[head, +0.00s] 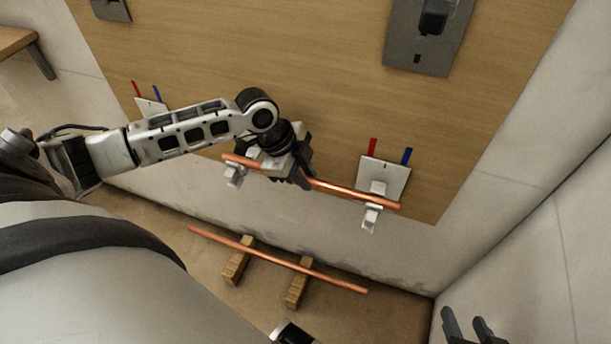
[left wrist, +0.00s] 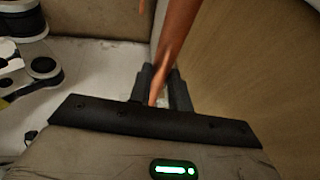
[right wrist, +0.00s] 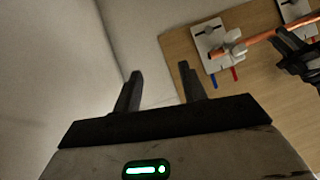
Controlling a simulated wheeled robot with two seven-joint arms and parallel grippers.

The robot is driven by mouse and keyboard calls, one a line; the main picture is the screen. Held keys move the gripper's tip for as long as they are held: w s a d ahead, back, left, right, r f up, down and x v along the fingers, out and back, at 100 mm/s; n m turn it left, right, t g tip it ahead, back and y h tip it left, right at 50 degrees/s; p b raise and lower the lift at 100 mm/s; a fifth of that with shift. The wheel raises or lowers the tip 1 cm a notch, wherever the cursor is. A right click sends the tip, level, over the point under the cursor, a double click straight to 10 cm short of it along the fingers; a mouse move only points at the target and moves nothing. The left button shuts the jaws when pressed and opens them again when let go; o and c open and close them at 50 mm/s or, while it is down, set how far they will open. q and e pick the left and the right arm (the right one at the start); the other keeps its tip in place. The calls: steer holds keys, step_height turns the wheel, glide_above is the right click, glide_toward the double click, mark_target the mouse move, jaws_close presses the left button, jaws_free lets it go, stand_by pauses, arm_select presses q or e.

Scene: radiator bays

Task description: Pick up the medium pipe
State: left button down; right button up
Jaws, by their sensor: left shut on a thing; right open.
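A copper pipe (head: 350,191) runs along the wooden wall panel, at white clips. My left gripper (head: 303,176) is shut on it between the clips. In the left wrist view the pipe (left wrist: 176,40) passes between the fingers (left wrist: 163,78). A second copper pipe (head: 270,256) lies across two wooden blocks on the floor below. I cannot tell by size which one is the medium pipe. My right gripper (head: 468,322) is open and empty at the lower right, apart from both pipes. In the right wrist view its fingers (right wrist: 159,78) are spread with nothing between them.
The right clip (head: 371,216) and left clip (head: 234,174) are at the held pipe. White plates, one at the right (head: 384,175), carry red and blue stubs. Wooden blocks (head: 238,262) stand on the floor. A pale side wall (head: 540,260) bounds the right.

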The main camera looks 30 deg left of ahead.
arm_select(q)
steer(key=shift+r, duration=0.5)
step_height(320, 180, up, 2)
steer(key=shift+w+r+p, duration=0.1)
steer(key=shift+r+p, duration=0.15)
steer(key=shift+p, duration=0.4)
steer(key=s+r+p, duration=0.2)
steer(key=s+r, duration=0.2)
steer(key=s, duration=0.3)
steer(key=s+a+r+p, duration=0.1)
steer(key=s+r+p, duration=0.1)
steer(key=s+r, duration=0.3)
steer(key=shift+s+r+p, duration=0.25)
steer(key=shift+s+p, duration=0.1)
steer(key=shift+s, duration=0.7)
arm_select(e)
step_height(320, 180, up, 8)
steer(key=d+t, duration=0.1)
steer(key=shift+s+d+f+h, duration=0.2)
steer(key=shift+s+d+h, duration=0.05)
steer(key=shift+d+h, duration=0.1)
steer(key=shift+s, duration=0.1)
